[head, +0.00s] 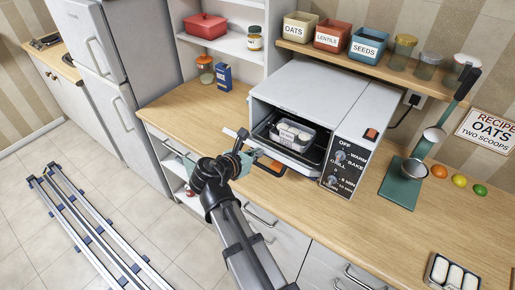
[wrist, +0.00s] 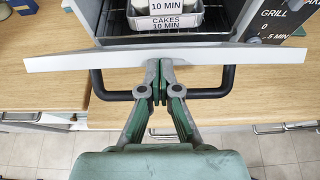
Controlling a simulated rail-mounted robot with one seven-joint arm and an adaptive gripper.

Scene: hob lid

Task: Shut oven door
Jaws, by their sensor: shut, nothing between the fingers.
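The oven (head: 325,95) is a white countertop box with a dark inside and a control panel on its right side. Its door (head: 300,156) is open, folded down at the front, and it shows as a pale strip in the wrist view (wrist: 230,57). The black door handle (wrist: 212,92) sticks out on the near side of the strip. My gripper (head: 243,138) is shut and empty in front of the oven. In the wrist view its fingertips (wrist: 160,66) overlap the middle of the door; whether they touch it I cannot tell.
A tin labelled cakes (head: 292,134) sits inside the oven. A green stand with a scoop (head: 402,180) is right of the oven, by several small fruits. A tray (head: 452,274) lies at the front right. The counter left of the oven (head: 190,108) is mostly clear.

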